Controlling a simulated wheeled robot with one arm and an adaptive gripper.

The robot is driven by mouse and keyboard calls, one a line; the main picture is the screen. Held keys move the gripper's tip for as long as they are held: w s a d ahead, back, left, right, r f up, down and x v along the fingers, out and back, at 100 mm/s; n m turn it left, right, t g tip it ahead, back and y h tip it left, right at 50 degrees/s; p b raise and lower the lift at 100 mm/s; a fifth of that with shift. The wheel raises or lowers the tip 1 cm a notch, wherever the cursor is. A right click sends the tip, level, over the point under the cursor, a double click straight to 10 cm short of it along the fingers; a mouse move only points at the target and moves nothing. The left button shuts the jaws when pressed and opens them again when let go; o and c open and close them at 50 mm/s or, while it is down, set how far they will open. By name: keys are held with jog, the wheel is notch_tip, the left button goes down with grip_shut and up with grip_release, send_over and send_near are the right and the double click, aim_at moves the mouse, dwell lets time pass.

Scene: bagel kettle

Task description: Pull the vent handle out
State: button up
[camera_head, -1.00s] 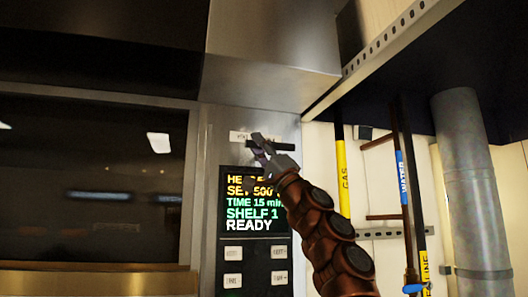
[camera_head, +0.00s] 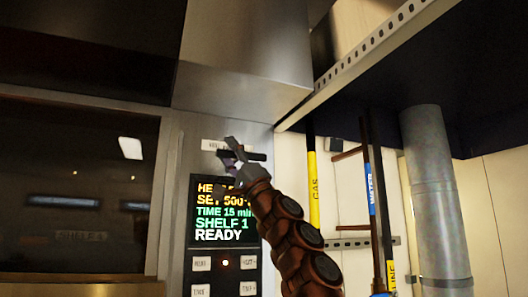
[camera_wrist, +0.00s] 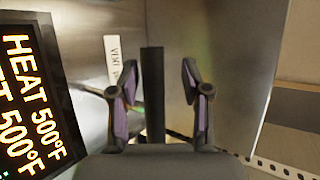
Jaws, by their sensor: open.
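The vent handle is a dark bar (camera_head: 257,156) below a small white label (camera_head: 214,146) on the steel front panel. In the wrist view the handle (camera_wrist: 153,92) stands upright between my two fingers. My gripper (camera_head: 231,152) is at the handle, with its fingers open on either side of it. The wrist view shows a gap between the bar and the right finger; the left finger is closer to it, and contact cannot be told. The handle's lower end is hidden behind my gripper in the wrist view.
A dark oven window (camera_head: 75,190) is at left. A steel hood (camera_head: 240,70) overhangs above. Pipes and a grey duct (camera_head: 432,190) stand at right.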

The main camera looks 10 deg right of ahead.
jog(key=shift+s+d, duration=0.1)
jog(key=shift+d, duration=0.05)
jog(key=shift+f, duration=0.25)
